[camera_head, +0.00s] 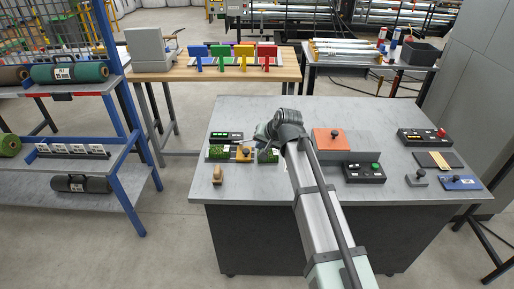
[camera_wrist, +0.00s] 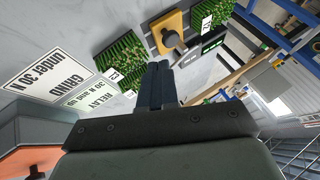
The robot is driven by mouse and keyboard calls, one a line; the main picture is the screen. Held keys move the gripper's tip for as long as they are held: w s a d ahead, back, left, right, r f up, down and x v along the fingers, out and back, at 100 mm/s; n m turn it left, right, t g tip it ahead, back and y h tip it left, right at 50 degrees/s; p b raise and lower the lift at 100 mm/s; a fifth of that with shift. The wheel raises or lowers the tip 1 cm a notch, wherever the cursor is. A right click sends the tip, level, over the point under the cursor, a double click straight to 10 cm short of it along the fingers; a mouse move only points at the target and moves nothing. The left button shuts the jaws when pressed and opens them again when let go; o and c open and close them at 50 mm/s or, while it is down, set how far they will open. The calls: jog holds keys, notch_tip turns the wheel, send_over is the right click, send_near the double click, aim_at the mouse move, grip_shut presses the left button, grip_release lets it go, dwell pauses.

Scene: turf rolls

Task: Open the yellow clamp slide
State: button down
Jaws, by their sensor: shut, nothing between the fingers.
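The yellow clamp slide (camera_head: 244,155) lies at the left of the grey worktable, between two green turf pieces (camera_head: 220,153). It also shows at the top of the wrist view (camera_wrist: 164,26), as a yellow plate with a dark round knob (camera_wrist: 170,38). My gripper (camera_wrist: 158,68) is shut and empty, its two dark fingers together. The fingertips point toward the slide and appear apart from it, with grey table between in the wrist picture. In the head view my arm's end hides part of the right turf piece (camera_head: 267,156); the fingertips are hard to make out there.
A black display box (camera_head: 227,136) stands behind the turf. A wooden-handled tool (camera_head: 217,174) lies in front. An orange block (camera_head: 329,140) with a knob and a black button box (camera_head: 364,172) are right of my arm. Printed signs (camera_wrist: 48,74) lie on the table.

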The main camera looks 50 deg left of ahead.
jog(key=s+a+n+h, duration=0.15)
jog(key=s+a, duration=0.25)
jog(key=s, duration=0.4)
jog(key=s+a+n, duration=0.2)
jog(key=s+a, duration=0.3)
jog(key=s, duration=0.2)
jog(key=s+a+n, duration=0.1)
jog(key=s+a, duration=0.3)
jog(key=s, duration=0.4)
jog(key=t+h, duration=0.5)
jog(key=t, duration=0.1)
send_near(244, 151)
jog(key=shift+m, duration=0.45)
jog(key=a+f, duration=0.1)
jog(key=f, duration=0.1)
jog(key=a+f, duration=0.1)
jog(key=f, duration=0.1)
jog(key=a+f, duration=0.1)
jog(key=f, duration=0.1)
jog(key=shift+s+a, duration=0.35)
jog(key=shift+s, duration=0.05)
jog(key=shift+w+d+f, duration=0.1)
jog(key=shift+w+d, duration=0.25)
jog(key=shift+w, duration=0.25)
jog(key=shift+w+d+f, duration=0.1)
jog(key=shift+w+d, duration=0.3)
jog(key=shift+w, duration=0.25)
jog(key=shift+w+d+r, duration=0.1)
jog(key=shift+w+d, duration=0.2)
jog(key=shift+w, duration=0.2)
